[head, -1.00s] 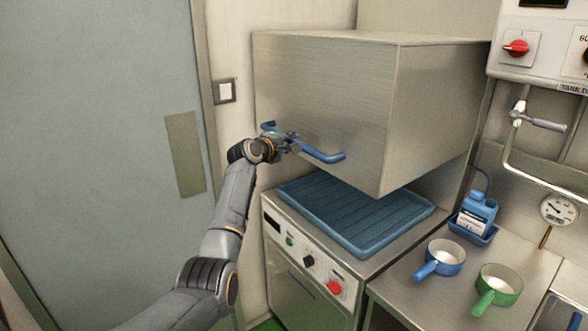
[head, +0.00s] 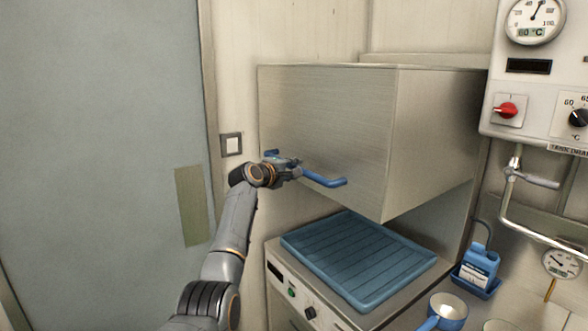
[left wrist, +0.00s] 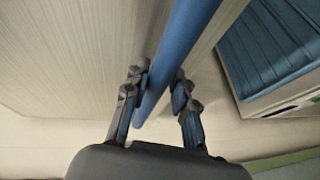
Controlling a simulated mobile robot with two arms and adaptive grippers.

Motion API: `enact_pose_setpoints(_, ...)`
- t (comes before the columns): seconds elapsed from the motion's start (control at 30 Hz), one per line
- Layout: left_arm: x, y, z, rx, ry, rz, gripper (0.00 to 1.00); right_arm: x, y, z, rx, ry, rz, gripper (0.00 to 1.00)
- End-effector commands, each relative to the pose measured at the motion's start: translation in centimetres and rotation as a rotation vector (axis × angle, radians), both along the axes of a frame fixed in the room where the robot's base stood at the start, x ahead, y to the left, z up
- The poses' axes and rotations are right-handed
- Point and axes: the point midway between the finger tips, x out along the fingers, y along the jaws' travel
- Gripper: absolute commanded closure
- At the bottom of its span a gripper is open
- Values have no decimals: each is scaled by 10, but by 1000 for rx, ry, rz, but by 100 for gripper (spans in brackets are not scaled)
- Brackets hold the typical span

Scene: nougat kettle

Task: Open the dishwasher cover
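The dishwasher cover (head: 325,120) is a large steel hood, raised above the dishwasher base with a clear gap over the blue rack (head: 365,262). Its blue bar handle (head: 326,181) runs along the lower front. My left gripper (head: 290,167) is at the handle's left part. In the left wrist view, the fingers of my left gripper (left wrist: 160,85) lie on both sides of the blue handle (left wrist: 185,35), close against it. The exact finger contact is partly hidden. My right gripper is not in view.
A grey door (head: 100,150) and a wall switch (head: 231,144) are at left. On the right counter are a blue pan (head: 447,306) and a blue bottle (head: 480,265). A control box (head: 540,75) and a pipe (head: 535,232) hang on the right wall.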

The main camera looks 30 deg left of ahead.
Motion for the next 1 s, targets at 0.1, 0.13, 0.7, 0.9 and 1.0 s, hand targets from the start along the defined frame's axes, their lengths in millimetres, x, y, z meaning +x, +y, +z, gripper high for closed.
enact_pose_setpoints(0.1,0,-1,-4,0,6,-2,57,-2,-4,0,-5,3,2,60)
enact_pose_setpoints(0.13,0,-1,-3,0,5,-2,57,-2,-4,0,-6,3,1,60)
enact_pose_setpoints(0.7,-27,0,3,2,0,1,57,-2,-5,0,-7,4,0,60)
enact_pose_setpoints(0.9,-58,0,9,2,1,1,57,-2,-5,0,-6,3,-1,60)
enact_pose_setpoints(1.0,-74,0,11,1,1,0,57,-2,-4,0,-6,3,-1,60)
